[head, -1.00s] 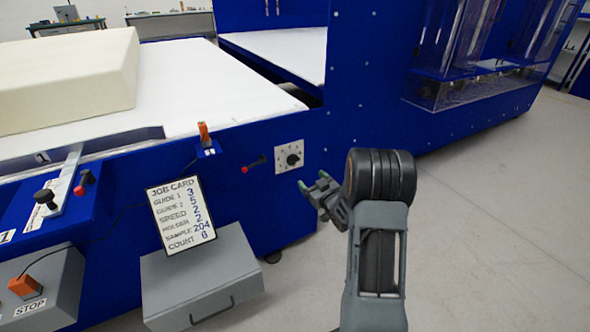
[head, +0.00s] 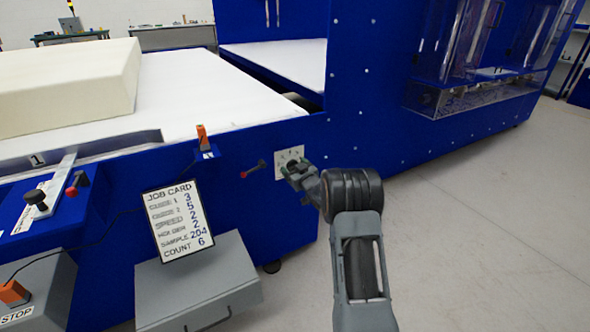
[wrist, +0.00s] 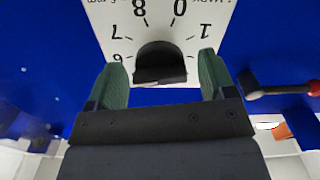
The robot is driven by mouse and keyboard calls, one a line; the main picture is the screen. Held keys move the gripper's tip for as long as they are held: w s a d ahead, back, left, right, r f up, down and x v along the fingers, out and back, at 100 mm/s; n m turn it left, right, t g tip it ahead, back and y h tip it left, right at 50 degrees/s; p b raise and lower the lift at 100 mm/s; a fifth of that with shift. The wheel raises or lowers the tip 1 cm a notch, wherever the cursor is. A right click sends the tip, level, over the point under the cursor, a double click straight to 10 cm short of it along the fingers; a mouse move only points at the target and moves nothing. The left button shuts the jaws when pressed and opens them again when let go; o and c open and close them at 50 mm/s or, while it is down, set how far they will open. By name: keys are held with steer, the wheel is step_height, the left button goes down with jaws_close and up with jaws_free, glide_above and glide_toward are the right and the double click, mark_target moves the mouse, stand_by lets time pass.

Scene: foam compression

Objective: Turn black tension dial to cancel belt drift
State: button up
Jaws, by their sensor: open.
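The black tension dial (wrist: 160,62) sits on a white plate (wrist: 113,20) with printed numbers, seen upside down in the wrist view. In the head view the plate (head: 284,153) is on the blue machine side, and my gripper covers most of the dial. My gripper (wrist: 162,75) is open, with one green-padded finger on each side of the dial. A gap shows between each finger and the dial, and I see no contact. In the head view my gripper (head: 291,171) is in front of the plate's lower part.
A red-knobbed lever (head: 254,169) sticks out just left of the plate; it also shows in the wrist view (wrist: 275,90). A job card (head: 180,220) stands on a grey box (head: 200,285). Open floor (head: 480,220) lies to the right.

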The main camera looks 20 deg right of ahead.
steer(key=shift+c, duration=0.2)
steer(key=c, duration=0.9)
steer(key=shift+f+n+b, duration=0.1)
steer(key=shift+n+b, duration=0.3)
steer(key=shift+b, duration=0.1)
steer(key=n+b, duration=0.3)
steer(key=shift+f, duration=0.15)
steer(key=n+b, duration=0.2)
steer(key=shift+a+n, duration=0.1)
steer(key=shift+n, duration=0.3)
steer(key=n, duration=0.2)
steer(key=n+b, duration=0.1)
steer(key=n, duration=0.1)
steer(key=shift+r+n, duration=0.2)
steer(key=shift+n, duration=2.4)
